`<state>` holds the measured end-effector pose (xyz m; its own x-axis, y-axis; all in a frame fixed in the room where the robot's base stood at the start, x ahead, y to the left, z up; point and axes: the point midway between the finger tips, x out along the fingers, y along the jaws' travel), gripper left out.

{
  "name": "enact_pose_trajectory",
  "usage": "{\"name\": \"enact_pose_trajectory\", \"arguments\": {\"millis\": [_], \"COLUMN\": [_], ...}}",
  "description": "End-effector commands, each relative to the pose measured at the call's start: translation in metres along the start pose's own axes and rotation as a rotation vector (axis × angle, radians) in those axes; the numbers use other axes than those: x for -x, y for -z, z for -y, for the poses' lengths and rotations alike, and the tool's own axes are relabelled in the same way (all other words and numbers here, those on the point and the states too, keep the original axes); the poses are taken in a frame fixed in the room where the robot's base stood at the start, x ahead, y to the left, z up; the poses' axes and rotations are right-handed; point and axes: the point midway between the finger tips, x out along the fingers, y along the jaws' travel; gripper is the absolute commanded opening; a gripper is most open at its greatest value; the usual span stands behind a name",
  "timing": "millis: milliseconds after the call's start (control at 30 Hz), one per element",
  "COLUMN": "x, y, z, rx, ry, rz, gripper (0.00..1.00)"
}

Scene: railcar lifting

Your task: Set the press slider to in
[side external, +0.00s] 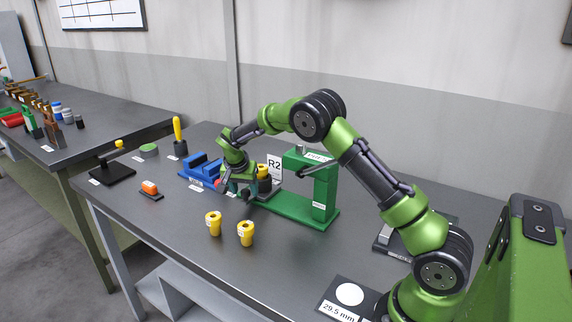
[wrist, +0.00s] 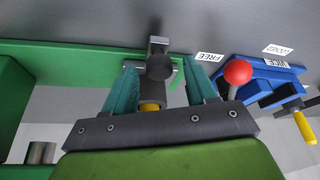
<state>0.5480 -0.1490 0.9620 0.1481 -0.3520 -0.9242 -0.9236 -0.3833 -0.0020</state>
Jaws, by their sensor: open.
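The green press (side external: 325,188) stands right of my gripper (side external: 248,190) in the side view, its base reaching left under the gripper. In the wrist view my gripper (wrist: 158,66) is open, with teal fingers on either side of a dark round knob (wrist: 159,67) on a grey metal piece. This appears to be the press slider, at the end of the green base (wrist: 70,50). I cannot tell whether the fingers touch it. A yellow part (wrist: 152,106) shows between the fingers, partly hidden. The slider is hidden by my gripper in the side view.
The blue vice (side external: 202,170) is close left of the gripper; its red ball lever (wrist: 237,73) is near the right finger. Two yellow cylinders (side external: 213,223) (side external: 246,233) stand in front. An orange-topped item (side external: 150,188) is farther left. The front tabletop is mostly free.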

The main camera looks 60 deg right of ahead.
Motion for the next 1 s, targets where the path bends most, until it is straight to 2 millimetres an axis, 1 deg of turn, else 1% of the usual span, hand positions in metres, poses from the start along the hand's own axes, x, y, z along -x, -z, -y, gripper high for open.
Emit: {"name": "enact_pose_trajectory", "arguments": {"millis": [33, 67, 400, 633, 733, 867, 1000], "x": [0.0, 0.0, 0.0, 0.001, 0.002, 0.005, 0.009], "y": [0.0, 0.0, 0.0, 0.0, -0.002, -0.007, -0.017], "z": [0.0, 0.0, 0.0, 0.0, -0.005, -0.022, -0.046], "rx": [0.0, 0.0, 0.001, 0.001, 0.002, 0.004, 0.004], "ry": [0.0, 0.0, 0.0, 0.0, -0.001, -0.003, -0.003], "rz": [0.0, 0.0, 0.0, 0.0, -0.001, -0.003, -0.003], "gripper": [0.56, 0.53, 0.01, 0.0, 0.0, 0.0, 0.0]}}
